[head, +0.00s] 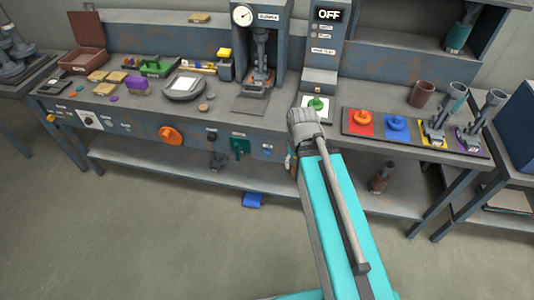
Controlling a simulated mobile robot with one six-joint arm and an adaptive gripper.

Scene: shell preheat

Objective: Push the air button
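The long workbench (225,122) carries several buttons and knobs on its front edge, and their labels are too small to read. I cannot tell which one is the air button. A small blue part (267,150) and a green part (239,147) sit on the front panel right of the large orange knob (171,135). My teal arm rises from the bottom of the head view to a grey joint in front of the bench. My gripper is not clearly visible; the arm hides what lies behind it, including part of the bench front.
Coloured pads and metal cups (437,127) stand at right. A blue object (253,200) lies below.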

